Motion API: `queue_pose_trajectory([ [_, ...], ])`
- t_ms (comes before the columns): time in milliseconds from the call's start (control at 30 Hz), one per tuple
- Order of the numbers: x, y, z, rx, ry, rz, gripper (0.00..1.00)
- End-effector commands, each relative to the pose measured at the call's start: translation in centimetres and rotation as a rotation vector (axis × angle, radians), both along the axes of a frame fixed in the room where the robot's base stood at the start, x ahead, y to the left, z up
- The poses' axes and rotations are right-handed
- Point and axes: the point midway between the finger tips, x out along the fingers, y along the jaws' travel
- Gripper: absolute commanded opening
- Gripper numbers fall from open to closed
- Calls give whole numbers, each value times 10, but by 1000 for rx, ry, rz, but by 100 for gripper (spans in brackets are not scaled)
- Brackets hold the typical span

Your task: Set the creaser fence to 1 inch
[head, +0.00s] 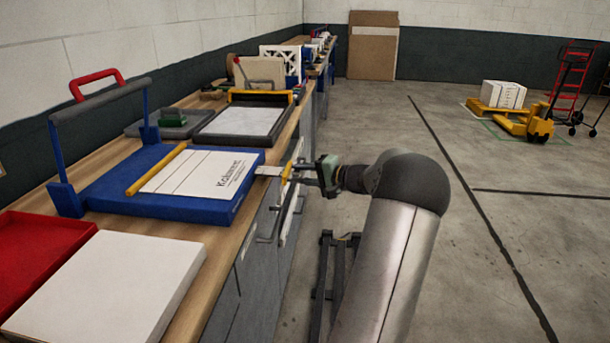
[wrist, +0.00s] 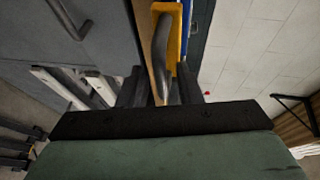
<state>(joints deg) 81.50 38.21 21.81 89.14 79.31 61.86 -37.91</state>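The blue creaser (head: 110,203) stands on the bench with a raised grey bar and red handle (head: 97,82). A yellow bar (head: 157,171) lies across its bed, along the left of a white printed sheet (head: 205,173). A pale flat strip (head: 268,171) juts from its right side over the bench edge. My gripper (head: 294,172) is at the outer end of this strip, by a small yellow part (head: 286,174). In the wrist view, my fingers (wrist: 160,90) stand on either side of a dark curved piece and a yellow part (wrist: 172,10); whether they press on anything is unclear.
A red tray (head: 40,247) and a white slab (head: 108,285) lie at the near end of the bench. A black-framed board with a yellow bar (head: 243,120) stands beyond the creaser. Grey cabinets (head: 262,265) are below.

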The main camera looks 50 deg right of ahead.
Motion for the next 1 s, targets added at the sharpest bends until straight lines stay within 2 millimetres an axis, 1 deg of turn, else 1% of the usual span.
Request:
queue_pose_trajectory([
  [167, -6, -1, 1, 0, 0, -1, 32],
  [267, -19, -4, 4, -1, 0, -2, 32],
  [367, -40, -7, 8, -1, 0, -4, 32],
  [700, -121, -19, 25, -2, 0, -4, 32],
  [833, -145, -23, 29, -1, 1, -4, 32],
  [1000, -163, -25, 33, -1, 0, -1, 32],
])
